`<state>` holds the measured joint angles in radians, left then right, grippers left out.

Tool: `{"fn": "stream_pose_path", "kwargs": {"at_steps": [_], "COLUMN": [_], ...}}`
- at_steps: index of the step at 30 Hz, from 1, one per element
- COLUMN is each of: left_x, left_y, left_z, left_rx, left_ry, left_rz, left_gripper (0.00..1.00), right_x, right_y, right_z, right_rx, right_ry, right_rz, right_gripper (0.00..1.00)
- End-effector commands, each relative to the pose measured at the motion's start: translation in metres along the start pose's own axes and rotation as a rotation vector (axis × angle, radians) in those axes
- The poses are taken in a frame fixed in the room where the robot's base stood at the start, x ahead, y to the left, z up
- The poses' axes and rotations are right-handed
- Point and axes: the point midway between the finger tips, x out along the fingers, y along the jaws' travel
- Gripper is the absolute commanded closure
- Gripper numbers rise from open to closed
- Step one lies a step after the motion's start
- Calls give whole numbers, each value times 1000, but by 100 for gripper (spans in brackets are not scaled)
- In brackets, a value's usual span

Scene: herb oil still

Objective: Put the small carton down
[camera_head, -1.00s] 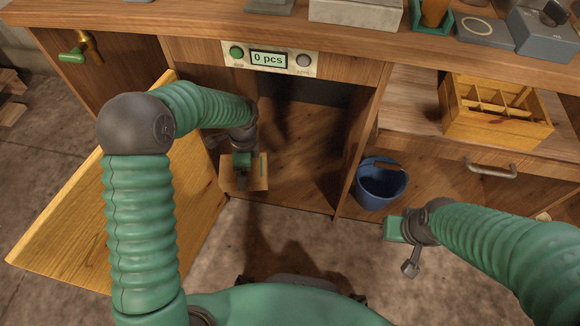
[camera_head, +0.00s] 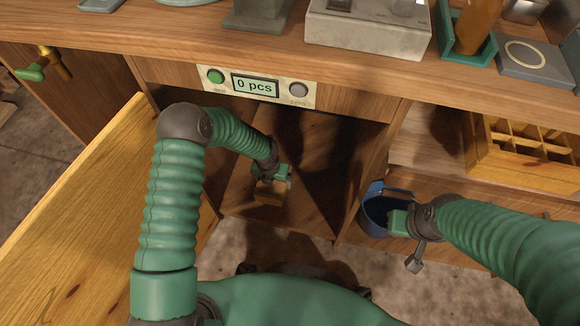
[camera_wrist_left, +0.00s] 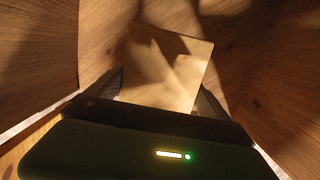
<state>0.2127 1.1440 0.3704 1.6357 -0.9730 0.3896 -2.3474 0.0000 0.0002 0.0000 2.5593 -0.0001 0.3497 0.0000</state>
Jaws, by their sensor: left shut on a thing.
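The small carton (camera_head: 267,196) is a light brown box inside the open cupboard under the counter. In the left wrist view the carton (camera_wrist_left: 165,68) shows a pale flat face between the two dark fingers. My left gripper (camera_head: 271,180) is shut on it, reaching in over the cupboard floor (camera_head: 300,207). I cannot tell whether the carton touches that floor. My right gripper (camera_head: 398,222) is in front of the blue bucket (camera_head: 374,212); its fingers are not clear enough to read.
The yellow wooden door (camera_head: 85,205) stands open at the left. A panel reading "0 pcs" (camera_head: 255,86) sits above the cupboard opening. A divided wooden box (camera_head: 520,165) is on the right shelf. Wooden side walls bound the cupboard closely.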

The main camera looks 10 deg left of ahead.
Motion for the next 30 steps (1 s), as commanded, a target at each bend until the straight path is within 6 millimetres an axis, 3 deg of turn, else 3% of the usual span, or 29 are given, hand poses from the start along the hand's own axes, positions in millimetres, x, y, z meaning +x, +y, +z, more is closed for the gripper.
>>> {"fn": "stream_pose_path", "kwargs": {"at_steps": [6, 15, 17, 18, 25, 26, 27, 30], "left_x": [52, 101, 102, 100, 101, 100, 100, 100], "left_y": [0, 0, 0, 0, 0, 0, 0, 0], "left_z": [-8, -15, -15, -15, -15, -16, -16, -16], "left_rx": [1, 0, 0, 0, -1, -1, -1, -1], "left_ry": [2, 2, 1, 0, 2, 2, 2, 2], "left_rz": [0, 1, 1, 1, 1, 1, 1, 1], "left_gripper": [74, 74, 74, 79, 79, 5, 0, 0], "right_x": [38, 74, 74, 72, 71, 70, 70, 70], "right_y": [0, 0, 0, 0, 0, 0, 0, 0], "right_z": [10, 18, 18, 18, 17, 17, 17, 17], "right_rx": [0, 0, 0, 0, 0, 0, 0, 0], "right_ry": [-1, -1, -1, -1, -1, -1, -1, -1], "right_rz": [0, 0, 0, 0, 0, 0, 0, 0], "right_gripper": [100, 100, 100, 100, 100, 100, 100, 100]}}
